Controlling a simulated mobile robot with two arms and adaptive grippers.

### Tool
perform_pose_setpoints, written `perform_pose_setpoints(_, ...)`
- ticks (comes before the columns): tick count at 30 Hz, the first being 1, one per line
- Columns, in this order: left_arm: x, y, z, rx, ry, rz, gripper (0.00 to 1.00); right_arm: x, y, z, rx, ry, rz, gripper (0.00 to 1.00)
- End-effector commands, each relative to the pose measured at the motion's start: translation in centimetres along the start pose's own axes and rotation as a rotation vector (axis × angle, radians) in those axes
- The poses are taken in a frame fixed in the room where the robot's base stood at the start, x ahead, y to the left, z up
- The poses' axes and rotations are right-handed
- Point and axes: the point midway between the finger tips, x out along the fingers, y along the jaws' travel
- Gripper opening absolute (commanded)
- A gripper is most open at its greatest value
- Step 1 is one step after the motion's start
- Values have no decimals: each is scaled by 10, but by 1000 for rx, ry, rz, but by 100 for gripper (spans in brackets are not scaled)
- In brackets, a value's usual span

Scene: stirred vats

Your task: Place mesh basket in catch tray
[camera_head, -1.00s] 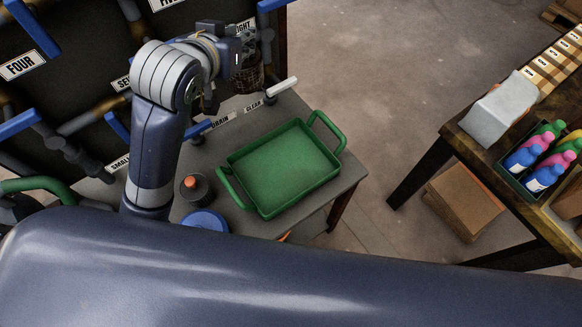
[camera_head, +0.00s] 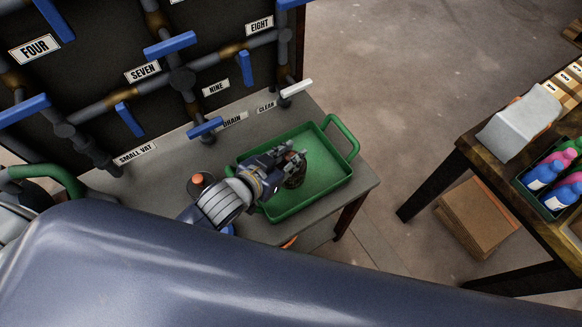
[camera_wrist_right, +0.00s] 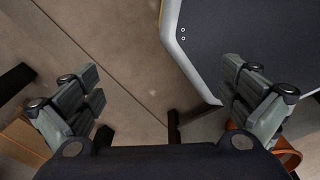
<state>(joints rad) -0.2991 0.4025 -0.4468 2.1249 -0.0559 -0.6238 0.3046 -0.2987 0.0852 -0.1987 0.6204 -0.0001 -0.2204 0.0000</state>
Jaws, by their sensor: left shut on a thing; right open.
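The green catch tray (camera_head: 330,189) with two raised handles stands on the grey table in the head view. My left gripper (camera_head: 289,163) is over the left part of the tray, shut on the dark mesh basket (camera_head: 296,178). The basket is partly hidden by the gripper, and I cannot tell whether it touches the tray floor. My right gripper (camera_wrist_right: 160,100) is open and empty in the right wrist view, above the floor.
A pipe board with blue valve handles (camera_head: 170,46) stands behind the table. A black container with an orange top (camera_head: 201,181) is left of the tray. A cardboard box (camera_head: 478,215) lies below.

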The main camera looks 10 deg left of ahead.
Motion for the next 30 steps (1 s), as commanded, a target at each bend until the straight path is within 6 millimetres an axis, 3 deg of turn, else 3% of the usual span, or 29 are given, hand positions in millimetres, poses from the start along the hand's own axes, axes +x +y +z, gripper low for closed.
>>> perform_pose_setpoints(12, 24, 0, 44, -2, 0, 0, 0, 1, -11, 0, 4, 0, -13, 100)
perform_pose_setpoints(25, 28, 0, 51, -2, 2, 0, 0, 3, -5, 2, 0, -2, -5, 100)
perform_pose_setpoints(26, 28, 0, 51, -2, 1, 0, 25, 2, -4, 2, 0, -2, -5, 100)
perform_pose_setpoints(27, 28, 0, 51, -1, 2, 0, 34, 2, -4, 2, 0, -2, -4, 100)
perform_pose_setpoints(28, 28, 0, 51, -1, 1, 0, 40, 2, -3, 2, 0, -2, -4, 100)
perform_pose_setpoints(30, 28, 0, 51, -1, 1, 0, 42, 2, -3, 2, -1, -2, -3, 100)
